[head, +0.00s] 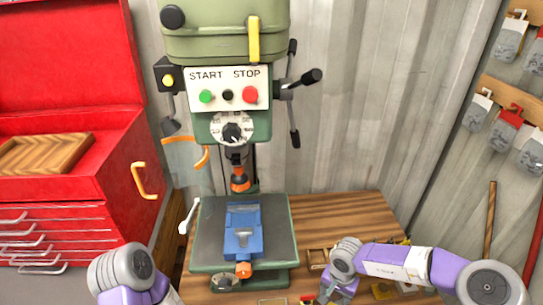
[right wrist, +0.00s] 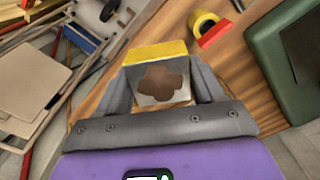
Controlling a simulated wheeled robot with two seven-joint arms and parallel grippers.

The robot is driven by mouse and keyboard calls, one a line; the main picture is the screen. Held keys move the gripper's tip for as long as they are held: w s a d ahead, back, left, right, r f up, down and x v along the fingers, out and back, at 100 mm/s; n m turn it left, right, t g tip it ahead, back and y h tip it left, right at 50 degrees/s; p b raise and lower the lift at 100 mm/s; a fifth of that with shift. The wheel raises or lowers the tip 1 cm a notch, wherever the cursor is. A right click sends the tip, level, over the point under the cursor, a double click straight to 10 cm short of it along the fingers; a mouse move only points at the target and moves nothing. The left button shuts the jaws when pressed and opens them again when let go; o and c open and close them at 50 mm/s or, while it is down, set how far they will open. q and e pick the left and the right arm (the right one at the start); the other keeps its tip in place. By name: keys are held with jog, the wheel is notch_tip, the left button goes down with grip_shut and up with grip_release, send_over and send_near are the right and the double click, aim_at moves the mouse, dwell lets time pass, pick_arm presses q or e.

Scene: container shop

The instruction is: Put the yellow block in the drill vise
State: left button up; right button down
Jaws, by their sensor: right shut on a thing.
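The yellow block (right wrist: 157,53), with a yellow top and a grey side marked by a brown patch, sits between the fingers of my right gripper (right wrist: 160,88) in the right wrist view. In the head view my right gripper (head: 330,289) is low over the bench, right of the drill press base; I cannot make out the block there. The blue drill vise (head: 243,232) stands on the press table below the chuck, left of my right gripper. My left arm shows at the bottom left, but its gripper is out of view.
The green drill press (head: 222,45) rises behind the vise, with a handle on its right. The wooden bench (head: 345,213) has clear room behind my right arm. Wooden trays (right wrist: 40,65) and a yellow roll (right wrist: 203,22) lie near the gripper. A red tool chest (head: 120,165) stands left.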

jog(key=n, duration=0.2)
jog(key=s+a+n+b, duration=0.1)
jog(key=n, duration=0.1)
jog(key=s+n, duration=0.1)
jog(key=n, duration=0.1)
jog(key=shift+a+r+b, duration=0.1)
jog(key=shift+a+b, duration=0.1)
jog(key=shift+b, duration=0.1)
jog(key=shift+w, duration=0.1)
jog(key=w+d+f+m+b, duration=0.2)
jog(key=w+d+m, duration=0.3)
jog(key=d+m, duration=0.15)
jog(key=m+b, duration=0.2)
jog(key=m, duration=0.4)
send_over(356, 295)
notch_tip(356, 295, down, 10)
jog(key=b, duration=0.2)
jog(key=shift+a+r+b, duration=0.1)
jog(key=shift+b, duration=0.25)
jog(key=shift+r, duration=0.1)
jog(key=shift+c, duration=0.6)
grip_release()
jog(key=shift+s+f, duration=0.15)
jog(key=shift+f, duration=0.05)
